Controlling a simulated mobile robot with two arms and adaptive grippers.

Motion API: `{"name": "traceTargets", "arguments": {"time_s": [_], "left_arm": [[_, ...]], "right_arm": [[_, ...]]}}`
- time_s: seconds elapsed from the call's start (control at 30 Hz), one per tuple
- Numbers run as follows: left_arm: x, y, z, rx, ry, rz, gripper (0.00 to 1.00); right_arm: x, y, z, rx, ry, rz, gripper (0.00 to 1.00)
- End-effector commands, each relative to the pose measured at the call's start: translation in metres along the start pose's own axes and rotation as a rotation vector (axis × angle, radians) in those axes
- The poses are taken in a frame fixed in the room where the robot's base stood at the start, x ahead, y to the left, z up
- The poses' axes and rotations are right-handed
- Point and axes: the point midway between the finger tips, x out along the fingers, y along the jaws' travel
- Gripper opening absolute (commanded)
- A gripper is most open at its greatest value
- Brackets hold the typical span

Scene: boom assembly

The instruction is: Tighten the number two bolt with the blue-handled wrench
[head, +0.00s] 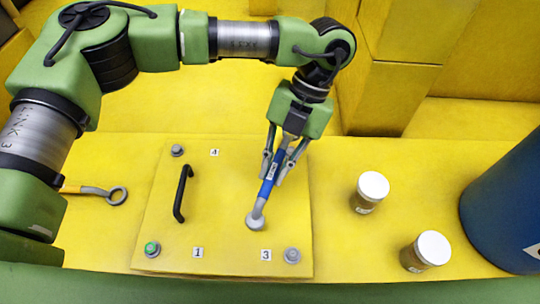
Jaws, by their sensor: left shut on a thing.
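My left gripper (272,176) comes down from above and is shut on the blue-handled wrench (267,190). The wrench hangs tilted, with its grey ring end (256,222) lowest, over the right half of the yellow panel (225,215). I cannot tell whether the ring touches the panel. Bolts show at the panel's top left (177,150), bottom left, with a green mark (152,248), and bottom right (292,255). Number labels 4, 1 and 3 are readable. No number two label or bolt is visible; my gripper covers the panel's top right area. My right gripper is out of view.
A black handle (183,193) stands up from the panel's left half. An orange-handled wrench (95,191) lies left of the panel, partly behind my arm. Two white-lidded jars (370,192) (426,251) and a blue barrel (508,205) stand to the right. Yellow boxes stand behind.

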Motion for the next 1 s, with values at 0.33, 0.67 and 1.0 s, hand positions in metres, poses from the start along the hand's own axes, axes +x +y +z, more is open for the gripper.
{"name": "traceTargets", "arguments": {"time_s": [0.33, 0.67, 1.0], "left_arm": [[0.021, -0.005, 0.009, 0.003, -0.002, 0.000, 0.00], [0.043, -0.009, 0.017, 0.003, -0.001, 0.001, 0.00], [0.044, -0.010, 0.018, 0.003, -0.002, 0.001, 0.00]], "right_arm": [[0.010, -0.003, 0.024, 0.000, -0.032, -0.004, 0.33], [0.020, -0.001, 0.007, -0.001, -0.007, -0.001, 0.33], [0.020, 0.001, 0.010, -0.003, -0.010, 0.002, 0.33]]}}
